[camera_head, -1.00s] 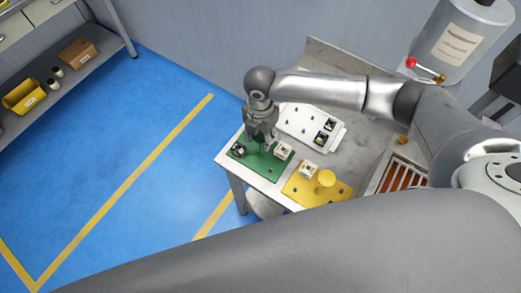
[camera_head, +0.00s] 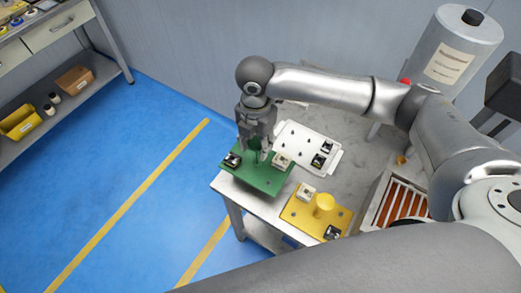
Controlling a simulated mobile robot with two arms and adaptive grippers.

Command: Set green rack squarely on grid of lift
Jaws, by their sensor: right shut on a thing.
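The green rack (camera_head: 265,182) is a flat green plate at the left end of the metal table. It carries a black part (camera_head: 232,160) on its left and a pale part (camera_head: 281,160) on its right. My right gripper (camera_head: 256,152) points down and is shut on the green rack near its middle, hiding part of it. The rack looks raised a little above the table top, though the gap is hard to judge. A pale slatted grid (camera_head: 388,213) over orange shows at the right, partly hidden by my arm; I take it for the lift's grid. My left gripper is not in view.
A yellow rack (camera_head: 300,213) with a yellow knob and small parts lies at the table's front. A white tray (camera_head: 306,141) with pegs and black parts lies behind. A grey tank (camera_head: 458,50) stands back right. Bare table (camera_head: 352,150) lies between tray and grid.

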